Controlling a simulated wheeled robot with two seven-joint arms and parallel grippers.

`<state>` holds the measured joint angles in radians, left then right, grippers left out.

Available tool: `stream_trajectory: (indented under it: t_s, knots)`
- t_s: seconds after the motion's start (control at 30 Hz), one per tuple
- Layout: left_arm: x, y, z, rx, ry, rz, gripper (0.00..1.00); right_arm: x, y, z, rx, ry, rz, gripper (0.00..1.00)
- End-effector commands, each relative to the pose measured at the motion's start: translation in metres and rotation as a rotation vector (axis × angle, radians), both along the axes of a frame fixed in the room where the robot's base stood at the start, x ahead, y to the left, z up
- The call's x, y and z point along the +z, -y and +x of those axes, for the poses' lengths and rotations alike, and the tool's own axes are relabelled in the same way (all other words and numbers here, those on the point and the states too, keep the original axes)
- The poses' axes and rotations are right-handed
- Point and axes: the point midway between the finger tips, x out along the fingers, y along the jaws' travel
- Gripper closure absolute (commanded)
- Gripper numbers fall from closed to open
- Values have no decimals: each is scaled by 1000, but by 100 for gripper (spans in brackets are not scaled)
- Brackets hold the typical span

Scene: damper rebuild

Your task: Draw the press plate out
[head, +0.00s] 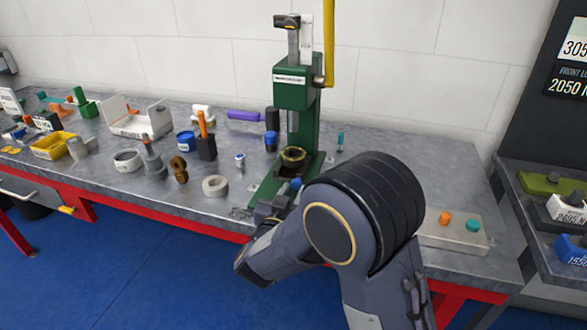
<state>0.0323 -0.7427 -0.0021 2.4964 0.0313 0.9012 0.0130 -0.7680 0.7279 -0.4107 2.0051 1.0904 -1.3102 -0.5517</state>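The green arbor press (291,95) stands upright on the workbench, with a yellow lever at its upper right. A brass-coloured ring (293,155) sits on a dark piece low in the press, under the ram. A small blue knob (296,184) shows in front of it; I cannot tell whether it belongs to the press plate. My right gripper (272,207) is at the front of the press base, close to the knob. My own forearm and wrist hide part of it, and its finger opening is unclear. My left gripper is out of view.
A pale panel with orange and teal buttons (455,233) lies right of my arm. The bench's right rear is mostly clear.

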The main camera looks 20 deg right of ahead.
Motion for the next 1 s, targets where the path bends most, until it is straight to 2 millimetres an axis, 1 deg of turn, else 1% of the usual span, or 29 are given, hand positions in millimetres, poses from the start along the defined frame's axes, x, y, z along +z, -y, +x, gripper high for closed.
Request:
stream_trajectory:
  t_s: [0.23, 1.0]
  knots:
    - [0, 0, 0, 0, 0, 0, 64, 0, -2, -2, 1, 0, 0, 91]
    - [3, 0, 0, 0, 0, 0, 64, 0, -16, -22, 2, 0, 1, 91]
